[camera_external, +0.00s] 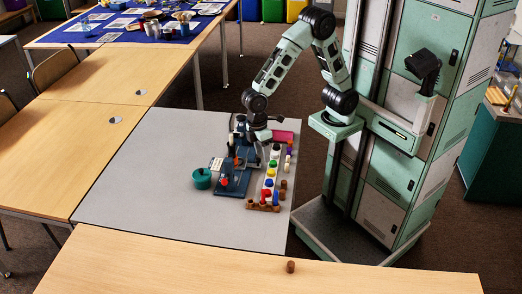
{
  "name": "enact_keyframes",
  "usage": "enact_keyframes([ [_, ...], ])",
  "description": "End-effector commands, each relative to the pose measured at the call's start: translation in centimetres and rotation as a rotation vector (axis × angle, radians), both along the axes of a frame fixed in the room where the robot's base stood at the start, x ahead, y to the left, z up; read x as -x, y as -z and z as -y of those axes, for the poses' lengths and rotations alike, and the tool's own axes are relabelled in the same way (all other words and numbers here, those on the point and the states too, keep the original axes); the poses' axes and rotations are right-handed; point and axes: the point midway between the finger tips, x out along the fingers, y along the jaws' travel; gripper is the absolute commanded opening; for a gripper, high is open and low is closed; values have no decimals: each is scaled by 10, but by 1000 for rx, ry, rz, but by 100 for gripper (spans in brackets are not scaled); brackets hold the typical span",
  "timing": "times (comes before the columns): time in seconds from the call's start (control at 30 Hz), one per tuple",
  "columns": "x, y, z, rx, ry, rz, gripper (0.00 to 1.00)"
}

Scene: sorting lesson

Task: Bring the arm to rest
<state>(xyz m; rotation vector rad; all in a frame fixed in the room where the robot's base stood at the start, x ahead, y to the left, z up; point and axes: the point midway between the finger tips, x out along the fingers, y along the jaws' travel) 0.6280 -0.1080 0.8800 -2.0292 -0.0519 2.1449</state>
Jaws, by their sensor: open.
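My gripper (257,146) hangs at the end of my bent arm, low over the back part of the grey table (150,165). It is open, and I see nothing held in it. Its fingertips are small and partly lost among the objects under it. A blue stand with dark upright parts (234,182) is just below and left of it. I cannot tell whether the gripper touches any of these.
A teal cup (202,179) stands left of the stand. A brown cylinder (290,267) is on the front wooden table (200,272). The left half of the grey table is clear.

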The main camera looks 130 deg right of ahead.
Motion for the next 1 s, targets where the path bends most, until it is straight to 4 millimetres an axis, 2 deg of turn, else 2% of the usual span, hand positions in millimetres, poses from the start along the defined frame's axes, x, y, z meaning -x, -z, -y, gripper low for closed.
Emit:
enact_keyframes([
  [0.17,1,-3,-3,0,-7,1,49],
  [0.27,12,-18,-23,-2,-54,8,49],
  [0.37,38,-46,-62,-3,-156,20,49],
  [0.47,80,-79,-106,5,-300,39,49],
  [0.5,99,-91,-122,10,-360,47,49],
  [0.6,149,-116,-150,29,-507,71,49],
  [0.7,192,-133,-165,53,-633,96,49],
  [0.8,222,-141,-170,73,-722,115,49],
  [0.9,236,-143,-170,84,-765,126,49],
  [1.0,239,-141,-170,88,-774,128,49],
])
